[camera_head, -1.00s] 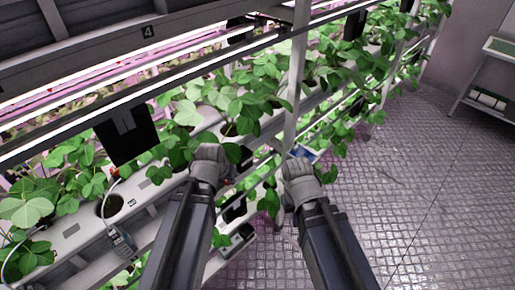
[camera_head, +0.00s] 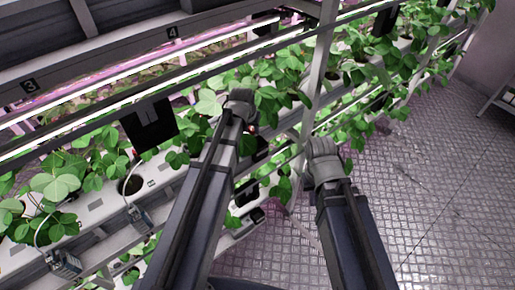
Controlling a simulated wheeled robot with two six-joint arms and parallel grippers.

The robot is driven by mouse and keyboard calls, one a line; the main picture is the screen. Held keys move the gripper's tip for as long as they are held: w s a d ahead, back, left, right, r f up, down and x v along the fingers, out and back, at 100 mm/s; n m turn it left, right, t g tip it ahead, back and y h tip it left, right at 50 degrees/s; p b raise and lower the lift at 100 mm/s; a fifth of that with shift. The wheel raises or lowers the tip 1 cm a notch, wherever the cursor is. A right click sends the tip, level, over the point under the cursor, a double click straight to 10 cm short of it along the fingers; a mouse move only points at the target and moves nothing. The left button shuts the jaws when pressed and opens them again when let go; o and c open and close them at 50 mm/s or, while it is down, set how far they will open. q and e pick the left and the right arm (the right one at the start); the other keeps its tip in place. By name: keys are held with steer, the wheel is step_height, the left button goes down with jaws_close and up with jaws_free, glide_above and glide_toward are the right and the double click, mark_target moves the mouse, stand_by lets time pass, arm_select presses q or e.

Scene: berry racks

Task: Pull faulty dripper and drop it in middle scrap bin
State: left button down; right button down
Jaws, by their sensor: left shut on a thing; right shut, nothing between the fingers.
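My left gripper (camera_head: 241,104) is in the foliage of the berry rack, right of a dark hanging panel. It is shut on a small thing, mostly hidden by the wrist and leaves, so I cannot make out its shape. A small reddish spot shows just below the wrist. My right gripper (camera_head: 322,158) is shut and empty, in front of the rack by an upright post; its fingertips are hard to see. A grey dripper-like device (camera_head: 140,219) with a thin tube hangs on the gutter's front at left. I cannot identify a scrap bin.
The white gutter (camera_head: 100,211) holds several leafy plants. A dark panel (camera_head: 149,124) hangs from the upper rail. A metal post (camera_head: 316,75) stands between my grippers. Small black boxes (camera_head: 246,191) sit low on the rack. The tiled floor at right is clear.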

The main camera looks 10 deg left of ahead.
arm_select(q)
steer(key=shift+f+b, duration=2.8)
steer(key=shift+f, duration=0.2)
steer(key=shift+r, duration=0.1)
steer(key=shift+c, duration=2.2)
jaws_free()
steer(key=p+v, duration=0.7)
steer(key=shift+d+r, duration=0.15)
steer(key=shift+r, duration=0.25)
